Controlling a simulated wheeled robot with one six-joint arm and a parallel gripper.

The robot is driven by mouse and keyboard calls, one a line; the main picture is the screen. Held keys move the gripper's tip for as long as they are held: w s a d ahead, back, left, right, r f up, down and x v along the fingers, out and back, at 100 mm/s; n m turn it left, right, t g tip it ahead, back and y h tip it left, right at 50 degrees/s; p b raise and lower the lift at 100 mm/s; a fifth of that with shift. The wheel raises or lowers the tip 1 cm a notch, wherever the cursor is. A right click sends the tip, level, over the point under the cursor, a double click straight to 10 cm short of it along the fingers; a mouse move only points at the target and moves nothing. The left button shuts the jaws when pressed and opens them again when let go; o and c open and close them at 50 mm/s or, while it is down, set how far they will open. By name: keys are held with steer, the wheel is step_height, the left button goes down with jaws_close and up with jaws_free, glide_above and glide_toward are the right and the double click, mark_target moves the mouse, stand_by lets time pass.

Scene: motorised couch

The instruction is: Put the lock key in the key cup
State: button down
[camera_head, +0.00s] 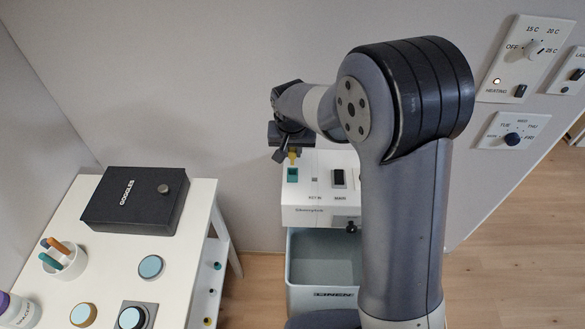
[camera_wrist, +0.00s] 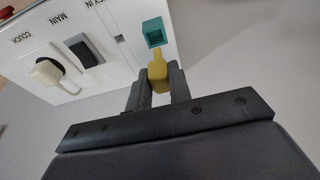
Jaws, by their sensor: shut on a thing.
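My gripper (camera_head: 291,152) is shut on the yellow lock key (camera_wrist: 157,68), with the key pointing out from between the fingers (camera_wrist: 158,84). The key also shows as a small yellow piece in the head view (camera_head: 293,158). A small teal square cup (camera_wrist: 154,30), which looks like the key cup, is on the white control panel. In the head view the teal cup (camera_head: 292,175) is just below the key. In the wrist view the key's tip lies close to the cup's near edge. I cannot tell whether they touch.
The white panel (camera_head: 318,214) carries a slot marked KEY IN, a black MAIN switch (camera_head: 338,178) and a COUCH knob (camera_wrist: 48,72). A grey bin (camera_head: 322,293) stands below. A white table at left holds a black GOGGLES box (camera_head: 134,202) and a pen cup (camera_head: 64,262).

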mark_target(292, 164)
steer(key=shift+f+p, duration=0.3)
steer(key=shift+f, duration=2.55)
steer(key=shift+f, duration=0.2)
steer(key=c, duration=1.3)
jaws_free()
steer(key=shift+r, duration=0.15)
steer(key=shift+r, duration=0.2)
steer(key=b+v, duration=0.1)
steer(key=v, duration=1)
steer(key=shift+s+r, duration=0.25)
steer(key=shift+r, duration=0.1)
steer(key=shift+f, duration=0.1)
